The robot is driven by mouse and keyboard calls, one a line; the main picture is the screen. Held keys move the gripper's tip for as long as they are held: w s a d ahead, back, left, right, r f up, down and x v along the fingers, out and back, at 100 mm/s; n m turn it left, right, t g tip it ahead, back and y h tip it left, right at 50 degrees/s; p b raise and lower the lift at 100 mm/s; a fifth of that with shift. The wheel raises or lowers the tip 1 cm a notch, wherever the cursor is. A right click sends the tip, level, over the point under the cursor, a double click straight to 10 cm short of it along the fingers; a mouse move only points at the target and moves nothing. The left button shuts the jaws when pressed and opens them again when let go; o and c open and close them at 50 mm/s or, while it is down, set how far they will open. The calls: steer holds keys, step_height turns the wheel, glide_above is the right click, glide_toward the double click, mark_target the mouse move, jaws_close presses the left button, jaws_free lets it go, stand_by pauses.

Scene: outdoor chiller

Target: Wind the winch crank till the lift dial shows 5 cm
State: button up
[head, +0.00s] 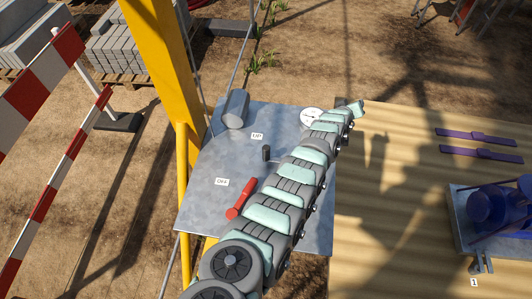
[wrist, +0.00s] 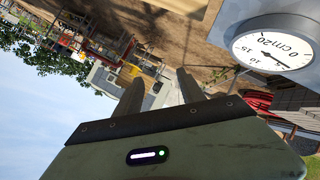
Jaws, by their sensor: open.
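A white round lift dial (head: 312,117) stands at the far right edge of a grey metal plate (head: 215,160). In the wrist view the dial (wrist: 272,47) is tilted and close, at the upper right; it has a dark needle, but I cannot read it surely. A short upright black knob (head: 266,153) is left of my arm; I cannot tell if it belongs to the winch crank. A red handle (head: 242,198) lies nearer. My gripper (head: 358,107) is beyond the plate's right edge, near the dial. Its fingers (wrist: 160,90) are apart and empty. My arm hides part of the plate.
A grey cylinder (head: 235,108) stands at the plate's far left. A yellow post (head: 165,65) and a red-white barrier (head: 45,75) rise to the left. On the right, a wooden top (head: 400,220) carries purple strips (head: 480,152) and a blue device (head: 495,205).

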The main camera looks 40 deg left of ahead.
steer(key=s+a+g+h, duration=0.1)
steer(key=s+a+g, duration=0.2)
steer(key=s+a, duration=0.15)
step_height(320, 180, up, 2)
steer(key=n+g+h+b, duration=0.1)
steer(key=n+g, duration=0.2)
steer(key=g, duration=0.6)
glide_above(266, 153)
steer(key=w+a, duration=0.1)
steer(key=shift+w+a+r, duration=0.1)
steer(key=shift+w+r, duration=0.1)
steer(key=shift+s+f, duration=0.15)
steer(key=shift+s, duration=0.05)
step_height(266, 153, down, 8)
steer(key=shift+w+f+p, duration=0.1)
steer(key=shift+f+p, duration=0.05)
steer(key=shift+p, duration=0.4)
steer(key=shift+f, duration=1.05)
jaws_close()
